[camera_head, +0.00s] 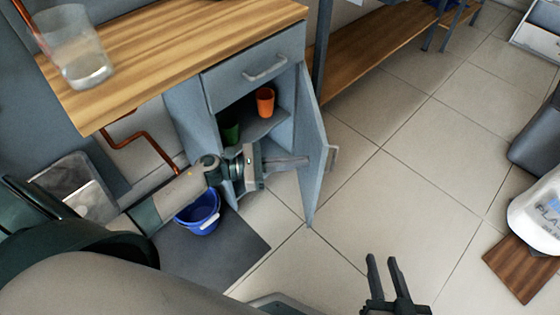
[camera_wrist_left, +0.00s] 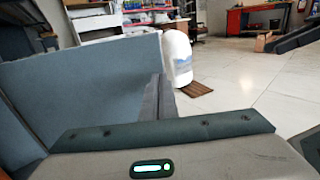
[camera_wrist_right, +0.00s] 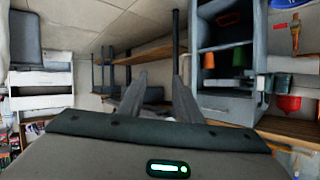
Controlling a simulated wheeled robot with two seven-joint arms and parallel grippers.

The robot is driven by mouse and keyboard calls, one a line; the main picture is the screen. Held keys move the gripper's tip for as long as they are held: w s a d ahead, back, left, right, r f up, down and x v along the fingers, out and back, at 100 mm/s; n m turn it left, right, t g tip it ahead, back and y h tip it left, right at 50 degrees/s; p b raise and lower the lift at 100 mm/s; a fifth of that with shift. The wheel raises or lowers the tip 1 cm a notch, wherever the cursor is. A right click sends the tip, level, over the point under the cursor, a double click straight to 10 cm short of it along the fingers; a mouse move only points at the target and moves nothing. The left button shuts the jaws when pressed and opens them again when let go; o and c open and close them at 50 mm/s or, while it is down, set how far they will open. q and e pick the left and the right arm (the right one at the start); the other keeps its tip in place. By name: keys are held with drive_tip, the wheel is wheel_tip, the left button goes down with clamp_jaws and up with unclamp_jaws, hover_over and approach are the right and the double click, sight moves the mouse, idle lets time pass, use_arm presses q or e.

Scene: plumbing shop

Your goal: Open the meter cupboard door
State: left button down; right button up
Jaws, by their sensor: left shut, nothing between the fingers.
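The meter cupboard (camera_head: 205,125) stands under the wooden worktop, and its grey-blue door (camera_head: 315,150) is swung wide open. The door's handle (camera_head: 333,158) is on the outer face, to the right. My left gripper (camera_head: 303,161) is shut and empty, inside the opening with its tips close to the door's inner face; I cannot tell whether they touch. In the left wrist view the door panel (camera_wrist_left: 85,95) fills the left, beside the shut fingers (camera_wrist_left: 158,97). My right gripper (camera_head: 385,262) is open and empty above the floor; its spread fingers show in the right wrist view (camera_wrist_right: 160,95).
An orange cup (camera_head: 265,102) and a green cup (camera_head: 231,130) stand inside the cupboard. A drawer (camera_head: 255,72) is above. A blue bucket (camera_head: 199,214) stands on a dark mat (camera_head: 235,250) below my left arm.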

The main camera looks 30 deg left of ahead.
use_arm(q)
drive_tip(key=shift+x, duration=1.25)
use_arm(e)
drive_tip(key=shift+s+d+f+g, duration=0.2)
drive_tip(key=shift+f+g, duration=0.1)
drive_tip(key=shift+f, duration=0.15)
use_arm(q)
drive_tip(key=shift+d, duration=0.1)
